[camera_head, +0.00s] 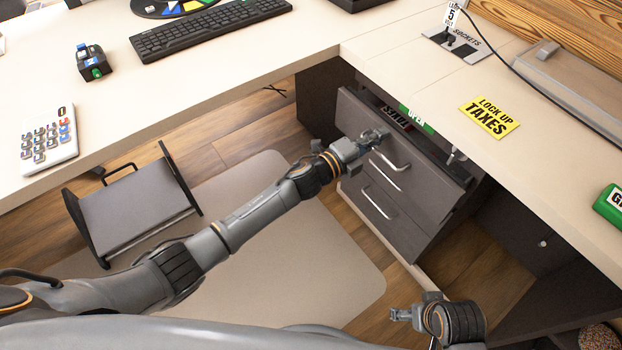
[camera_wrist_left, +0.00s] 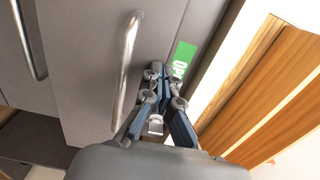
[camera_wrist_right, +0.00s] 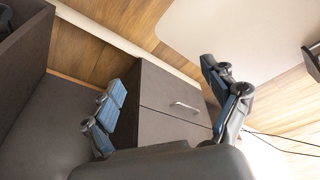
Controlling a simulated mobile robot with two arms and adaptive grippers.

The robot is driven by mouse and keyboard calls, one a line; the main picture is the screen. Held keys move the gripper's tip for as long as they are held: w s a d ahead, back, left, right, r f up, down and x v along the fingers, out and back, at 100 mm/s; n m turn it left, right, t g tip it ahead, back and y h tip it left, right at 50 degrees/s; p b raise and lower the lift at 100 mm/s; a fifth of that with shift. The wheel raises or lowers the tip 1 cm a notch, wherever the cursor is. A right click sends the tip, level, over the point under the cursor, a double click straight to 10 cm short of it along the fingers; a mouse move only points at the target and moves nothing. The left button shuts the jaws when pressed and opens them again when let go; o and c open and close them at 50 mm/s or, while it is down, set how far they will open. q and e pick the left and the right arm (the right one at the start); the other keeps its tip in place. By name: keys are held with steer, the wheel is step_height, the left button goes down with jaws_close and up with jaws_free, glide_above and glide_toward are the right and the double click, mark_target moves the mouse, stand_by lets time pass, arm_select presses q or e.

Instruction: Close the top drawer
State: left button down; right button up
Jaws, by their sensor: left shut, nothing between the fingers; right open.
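The top drawer (camera_head: 428,178) is the upper grey front of the cabinet under the right-hand desk. It stands out from the cabinet, with a narrow gap behind its front edge. Its metal handle (camera_head: 390,161) also shows in the left wrist view (camera_wrist_left: 127,70). My left gripper (camera_head: 374,137) is shut and empty at the upper part of the drawer front, beside the handle. Whether its tips touch the front is unclear. My right gripper (camera_head: 400,315) is open and empty, low and away from the cabinet. The cabinet shows between its fingers (camera_wrist_right: 162,76) in the right wrist view.
A lower drawer (camera_head: 372,205) with its own handle sits below. A dark box-like piece with a handle (camera_head: 130,205) stands at left under the desk. The desk top bears a keyboard (camera_head: 205,32), a calculator (camera_head: 48,138) and a yellow sign (camera_head: 489,117). Floor before the cabinet is clear.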

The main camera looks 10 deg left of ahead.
arm_select(q)
steer(key=shift+b+x, duration=0.35)
steer(key=shift+x, duration=0.85)
arm_select(e)
steer(key=shift+w+v, duration=0.1)
steer(key=shift+v, duration=0.85)
steer(key=shift+w+v, duration=0.15)
steer(key=shift+v, duration=0.75)
